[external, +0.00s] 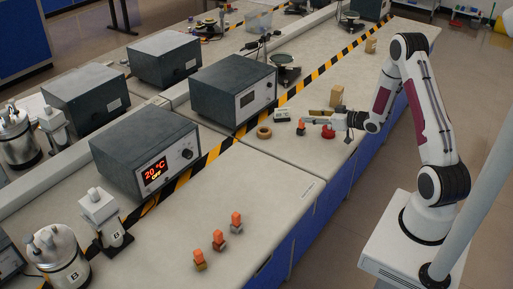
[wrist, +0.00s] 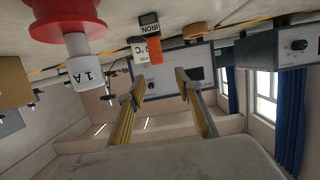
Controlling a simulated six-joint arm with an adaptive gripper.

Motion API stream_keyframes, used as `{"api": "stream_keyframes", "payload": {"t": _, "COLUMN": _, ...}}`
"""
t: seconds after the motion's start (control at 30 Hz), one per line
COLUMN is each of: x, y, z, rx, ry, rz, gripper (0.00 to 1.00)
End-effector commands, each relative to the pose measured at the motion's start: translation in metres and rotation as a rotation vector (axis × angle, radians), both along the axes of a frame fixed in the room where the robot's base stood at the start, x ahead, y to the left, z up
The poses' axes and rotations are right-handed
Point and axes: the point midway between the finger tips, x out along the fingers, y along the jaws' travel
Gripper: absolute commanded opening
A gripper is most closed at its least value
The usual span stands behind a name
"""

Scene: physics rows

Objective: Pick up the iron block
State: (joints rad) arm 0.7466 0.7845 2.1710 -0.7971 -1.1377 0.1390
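The iron block shows in the wrist view, which looks upside down, as a dark piece labelled IRON (wrist: 149,20) with an orange part below it. In the external view, a small orange-topped block (external: 300,127) stands on the bench at the tip of my gripper (external: 309,120); its label is too small to read there. The two fingers of my gripper (wrist: 160,86) are spread apart in the wrist view with nothing between them. The iron block lies beyond the fingertips, and no contact is visible.
A red object (external: 328,133) sits close beside my gripper and is large in the wrist view (wrist: 68,20), with a white part marked 1A. A wooden block (external: 336,96) and a wooden ring (external: 264,132) are nearby. Several orange-topped blocks (external: 218,240) stand nearer the camera.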

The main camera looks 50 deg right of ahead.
Motion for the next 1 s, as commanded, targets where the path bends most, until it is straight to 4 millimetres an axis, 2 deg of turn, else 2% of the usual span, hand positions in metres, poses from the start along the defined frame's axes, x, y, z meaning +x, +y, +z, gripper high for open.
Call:
{"api": "stream_keyframes", "payload": {"t": 0.27, "x": 0.000, "y": 0.000, "z": -0.009, "rx": 0.001, "ry": 0.002, "rz": 0.000, "gripper": 0.34}}
{"api": "stream_keyframes", "payload": {"t": 0.6, "x": 0.000, "y": 0.000, "z": -0.038, "rx": 0.001, "ry": 0.002, "rz": 0.000, "gripper": 0.34}}
{"api": "stream_keyframes", "payload": {"t": 0.8, "x": 0.022, "y": 0.001, "z": -0.042, "rx": 0.000, "ry": 0.001, "rz": 0.002, "gripper": 0.34}}
{"api": "stream_keyframes", "payload": {"t": 1.0, "x": 0.028, "y": 0.000, "z": -0.044, "rx": 0.000, "ry": 0.002, "rz": 0.000, "gripper": 0.34}}
